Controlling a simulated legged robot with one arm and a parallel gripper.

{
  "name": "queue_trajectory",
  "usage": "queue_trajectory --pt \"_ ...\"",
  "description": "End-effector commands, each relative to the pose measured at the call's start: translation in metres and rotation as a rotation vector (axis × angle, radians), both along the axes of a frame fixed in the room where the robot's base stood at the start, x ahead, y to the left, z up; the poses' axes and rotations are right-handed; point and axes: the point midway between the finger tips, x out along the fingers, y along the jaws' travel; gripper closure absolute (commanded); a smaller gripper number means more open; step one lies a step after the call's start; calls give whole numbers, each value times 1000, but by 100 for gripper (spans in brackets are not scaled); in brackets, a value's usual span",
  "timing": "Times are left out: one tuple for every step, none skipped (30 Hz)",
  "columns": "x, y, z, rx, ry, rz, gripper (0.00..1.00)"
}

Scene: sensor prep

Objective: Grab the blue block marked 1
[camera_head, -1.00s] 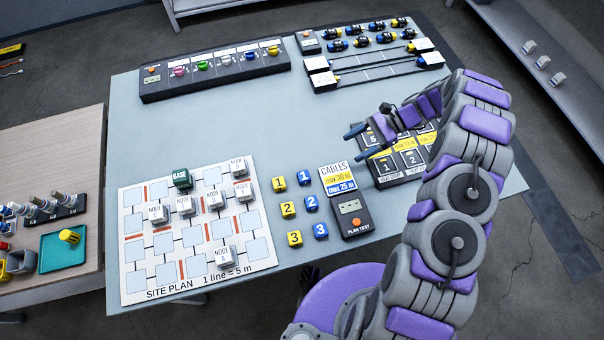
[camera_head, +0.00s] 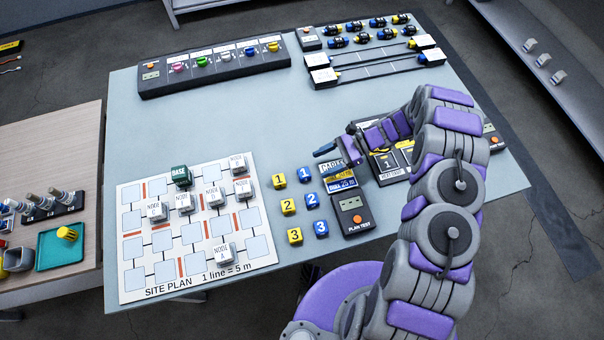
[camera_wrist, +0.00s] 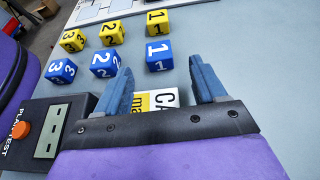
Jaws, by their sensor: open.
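The blue block marked 1 (camera_head: 304,174) stands on the table at the top of the blue column, right of the yellow block marked 1 (camera_head: 279,181). It also shows in the wrist view (camera_wrist: 158,55), beyond and between my fingertips. My gripper (camera_head: 326,160) is open and empty, above the cables card (camera_head: 341,183) and just right of the blue block. In the wrist view the two blue fingers (camera_wrist: 160,82) are apart, with the card partly hidden below them. The blue block is not between the fingers.
Blue block 2 (camera_head: 312,201), blue block 3 (camera_head: 320,228), yellow block 2 (camera_head: 288,207) and yellow block 3 (camera_head: 295,236) stand close by. The plan test box (camera_head: 352,218) lies below the card. The site plan board (camera_head: 130,222) is left. The table's middle (camera_head: 210,120) is clear.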

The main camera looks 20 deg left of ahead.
Motion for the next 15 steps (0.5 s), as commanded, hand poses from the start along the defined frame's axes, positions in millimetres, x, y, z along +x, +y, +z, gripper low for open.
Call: queue_trajectory --pt "-3 3 -2 0 0 -1 30" --pt "-4 5 -3 1 -1 -1 30" --pt "-5 7 -4 1 -2 0 30" --pt "-5 8 -4 0 -2 0 30" --pt "-6 9 -5 0 -2 0 30" --pt "-7 12 -6 -1 -3 1 30" --pt "-8 14 -7 -1 -3 1 30" --pt "-9 17 -8 -1 -2 1 30" --pt "-12 21 -10 -2 0 2 30" --pt "-15 25 -11 -3 0 1 30" --pt "-17 29 -13 -3 1 1 30" --pt "-21 34 -15 -4 2 3 30" --pt "-23 38 -17 -5 2 3 30" --pt "-25 42 -18 -5 2 3 30" --pt "-27 46 -20 -5 0 2 30"
